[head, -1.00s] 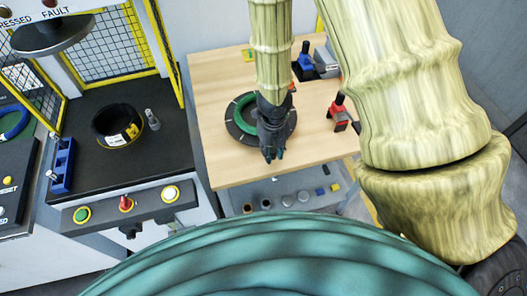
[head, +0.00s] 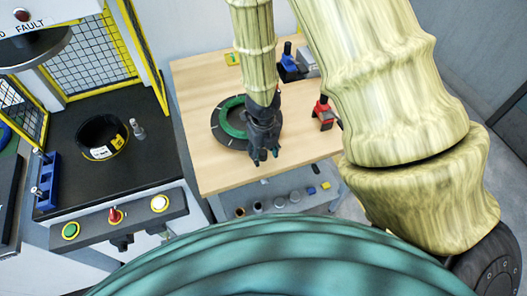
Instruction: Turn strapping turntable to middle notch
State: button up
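The strapping turntable (head: 218,140) is a dark round disc with light marks on its rim, on the wooden table. A green coil (head: 227,113) lies on it. My gripper (head: 264,158) is over the right front edge of the turntable, pointing down. My gripper and wrist hide that side of the disc and part of the coil. I cannot tell whether the fingers touch the disc or are apart. The notches cannot be made out.
A red and black tool (head: 323,115) stands on the table to the right, with a blue-handled tool (head: 288,66) at the back. A machine with a black coil (head: 102,137) and a button panel (head: 118,217) is at left. The table's front left is clear.

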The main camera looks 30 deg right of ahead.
jog(key=shift+a+r, duration=0.1)
jog(key=shift+a, duration=0.1)
notch_tip(320, 180, up, 12)
dwell(1.4)
jog(key=shift+d, duration=0.1)
